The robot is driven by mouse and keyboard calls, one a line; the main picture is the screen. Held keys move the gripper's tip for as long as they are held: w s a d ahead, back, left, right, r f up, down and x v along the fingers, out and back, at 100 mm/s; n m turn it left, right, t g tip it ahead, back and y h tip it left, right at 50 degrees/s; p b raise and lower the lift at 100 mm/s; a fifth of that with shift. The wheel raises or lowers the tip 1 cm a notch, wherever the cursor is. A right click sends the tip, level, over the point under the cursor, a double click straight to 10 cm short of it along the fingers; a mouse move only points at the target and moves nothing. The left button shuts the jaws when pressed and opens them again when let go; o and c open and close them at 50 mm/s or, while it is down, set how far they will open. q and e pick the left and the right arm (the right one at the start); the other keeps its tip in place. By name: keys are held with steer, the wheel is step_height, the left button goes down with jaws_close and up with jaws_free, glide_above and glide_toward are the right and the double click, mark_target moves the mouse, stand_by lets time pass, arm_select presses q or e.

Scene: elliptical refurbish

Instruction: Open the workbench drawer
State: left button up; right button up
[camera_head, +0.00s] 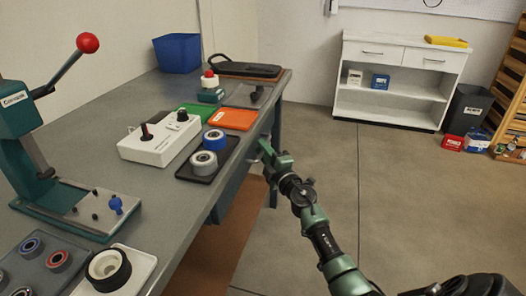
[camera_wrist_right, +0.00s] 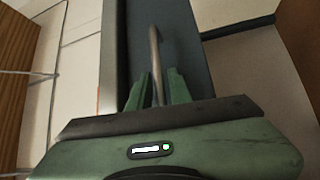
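The grey workbench (camera_head: 216,178) runs along the left of the head view. Its blue-grey drawer (camera_head: 236,196) is under the top at the right side, partly hidden by the bench edge. My right gripper (camera_head: 266,158) is at the drawer front, beside the bench edge. In the right wrist view the drawer front (camera_wrist_right: 185,45) is a dark blue-grey panel with a thin bar handle (camera_wrist_right: 154,45). The two green fingers of the right gripper (camera_wrist_right: 157,85) are close together, one on each side of the handle. How far the drawer stands out is hard to tell. My left gripper is not in view.
On the bench are a white control box (camera_head: 158,140), a dark tray (camera_head: 200,172) with rollers, an orange tray (camera_head: 233,118) and a green press (camera_head: 25,145). A white cabinet (camera_head: 390,105) stands at the back wall. The floor (camera_head: 330,150) right of the bench is open.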

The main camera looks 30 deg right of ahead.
jaws_close()
steer(key=shift+f, duration=0.1)
stand_by(1.2)
